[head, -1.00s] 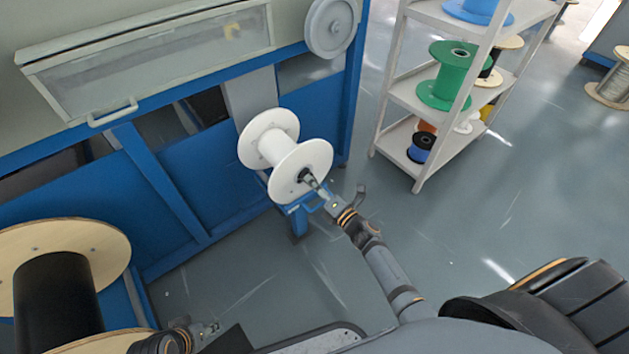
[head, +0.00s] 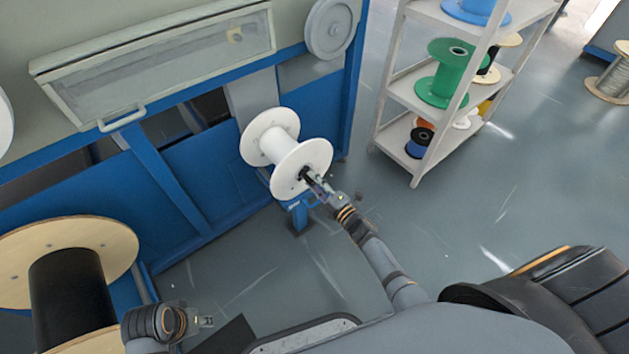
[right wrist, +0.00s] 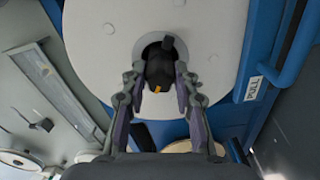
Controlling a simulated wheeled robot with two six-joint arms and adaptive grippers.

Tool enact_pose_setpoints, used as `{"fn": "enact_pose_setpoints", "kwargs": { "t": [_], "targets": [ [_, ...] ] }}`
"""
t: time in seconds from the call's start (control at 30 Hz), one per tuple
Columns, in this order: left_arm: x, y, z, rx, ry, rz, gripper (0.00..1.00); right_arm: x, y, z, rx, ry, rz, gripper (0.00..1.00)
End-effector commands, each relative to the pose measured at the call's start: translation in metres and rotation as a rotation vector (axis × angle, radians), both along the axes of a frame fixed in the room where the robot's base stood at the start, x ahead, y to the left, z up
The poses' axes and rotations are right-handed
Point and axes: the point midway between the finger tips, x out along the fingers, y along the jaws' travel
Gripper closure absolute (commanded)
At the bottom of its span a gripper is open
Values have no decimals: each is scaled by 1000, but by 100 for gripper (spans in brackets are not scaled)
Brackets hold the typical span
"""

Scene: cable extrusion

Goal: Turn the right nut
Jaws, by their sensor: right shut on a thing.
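The right nut (right wrist: 160,66) is a black piece at the centre hole of the white spool's face, with a small yellow mark near its lower end. The white spool (head: 304,166) sits at the front of the blue machine, and its face fills the top of the right wrist view (right wrist: 215,40). My right gripper (head: 309,179) is at the spool's hub. In the right wrist view its fingers (right wrist: 160,88) stand on both sides of the nut, shut on it. My left gripper (head: 206,321) is low at the left, away from the nut; its jaw gap is too small to judge.
A wooden reel with a black core (head: 65,290) stands at the lower left. The blue machine frame (head: 160,185) runs behind the spool. A shelf rack (head: 412,98) with coloured spools stands at the right. The floor between rack and spool is clear.

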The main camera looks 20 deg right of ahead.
Motion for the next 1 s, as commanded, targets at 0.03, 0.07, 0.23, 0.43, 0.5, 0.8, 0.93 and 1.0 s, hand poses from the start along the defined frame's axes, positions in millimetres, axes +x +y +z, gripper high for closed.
{"fn": "enact_pose_setpoints", "kwargs": {
  "t": [0.03,0.07,0.23,0.43,0.5,0.8,0.93,1.0],
  "targets": [
    [0,0,1,1,1,0,65,-1,0,-2,5,6,1,100],
    [0,0,1,1,2,0,65,-1,0,-2,8,7,1,100],
    [0,1,1,2,3,0,65,-1,0,-2,15,9,1,100],
    [0,1,1,2,4,1,65,-1,0,-2,15,9,1,100],
    [0,1,1,2,4,1,65,-1,1,-2,15,9,1,69],
    [0,0,1,2,4,0,65,-1,0,-1,13,7,0,48],
    [1,1,1,3,3,0,65,-1,0,-1,13,6,0,48],
    [1,1,2,3,3,0,65,-4,-1,-1,12,7,0,48]
  ]
}}
